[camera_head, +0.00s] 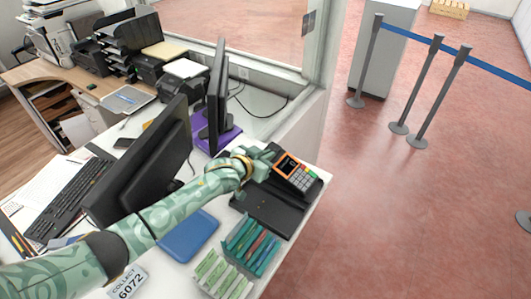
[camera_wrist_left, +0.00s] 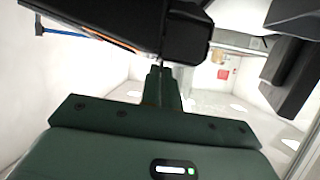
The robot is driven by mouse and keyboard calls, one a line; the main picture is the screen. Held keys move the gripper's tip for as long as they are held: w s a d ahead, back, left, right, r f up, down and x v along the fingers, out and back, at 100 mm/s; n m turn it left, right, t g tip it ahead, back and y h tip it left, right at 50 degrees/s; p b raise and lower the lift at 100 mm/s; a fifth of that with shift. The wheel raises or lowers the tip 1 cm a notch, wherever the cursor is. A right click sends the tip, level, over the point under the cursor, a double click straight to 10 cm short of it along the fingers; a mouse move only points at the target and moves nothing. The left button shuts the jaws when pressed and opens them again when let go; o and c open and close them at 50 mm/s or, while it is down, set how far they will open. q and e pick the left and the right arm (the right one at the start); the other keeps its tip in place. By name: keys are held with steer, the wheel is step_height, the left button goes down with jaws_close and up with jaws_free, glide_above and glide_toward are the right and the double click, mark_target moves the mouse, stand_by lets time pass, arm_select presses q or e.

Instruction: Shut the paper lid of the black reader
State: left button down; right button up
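The black reader (camera_head: 303,180) stands on the counter near its right edge. It has an orange-framed screen and a keypad with coloured keys. My left gripper (camera_head: 268,156) is at the reader's far left end, close beside it. I cannot tell whether it touches. In the left wrist view the two fingers (camera_wrist_left: 163,86) are close together, and I see nothing held between them. The dark body of the reader (camera_wrist_left: 110,22) fills the top of that view, just beyond the fingertips. The position of the paper lid is not clear. My right gripper is not in view.
A flat black tray (camera_head: 262,211) lies just in front of the reader. A rack of green, teal and red items (camera_head: 244,246) and a blue pad (camera_head: 188,236) are nearer. A dark monitor (camera_head: 148,165) stands left of my gripper. Glass screens border the counter behind.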

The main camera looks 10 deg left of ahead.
arm_select(q)
steer(key=shift+f, duration=0.1)
steer(key=c, duration=1.6)
jaws_free()
steer(key=shift+c, duration=0.2)
steer(key=shift+s+a+r, duration=0.2)
steer(key=shift+s+r, duration=0.05)
steer(key=shift+s, duration=0.15)
steer(key=p+v, duration=0.3)
steer(key=v, duration=1.2)
steer(key=shift+s, duration=0.15)
steer(key=shift+r, duration=0.15)
